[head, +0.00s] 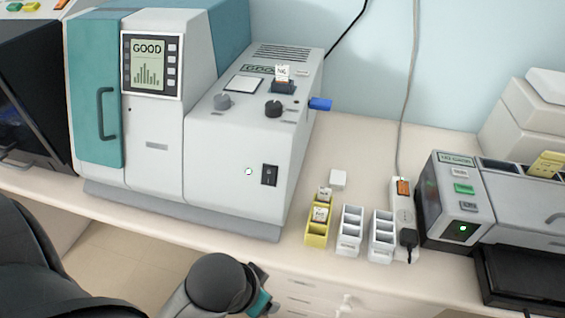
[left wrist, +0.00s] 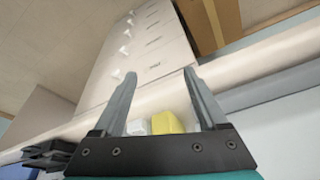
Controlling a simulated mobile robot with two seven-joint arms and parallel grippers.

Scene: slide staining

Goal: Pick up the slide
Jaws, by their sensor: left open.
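A slide with a white, dark-lettered label (head: 282,72) stands upright in the dark slot on top of the large teal and white machine. Two more white-labelled slides (head: 324,193) (head: 319,214) stand in the yellow rack (head: 316,236) on the counter. My left gripper (head: 262,300) is low at the front edge of the counter, left of and below the yellow rack. In the left wrist view its two fingers (left wrist: 162,95) are apart with nothing between their tips. The yellow rack (left wrist: 168,122) shows there beyond the gripper base. My right gripper is not in view.
Two white racks (head: 350,230) (head: 382,235) stand right of the yellow rack, beside a power strip (head: 402,205) with a black plug. A grey device (head: 455,195) with a green light is further right. The teal and white machine (head: 235,165) walls the left side.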

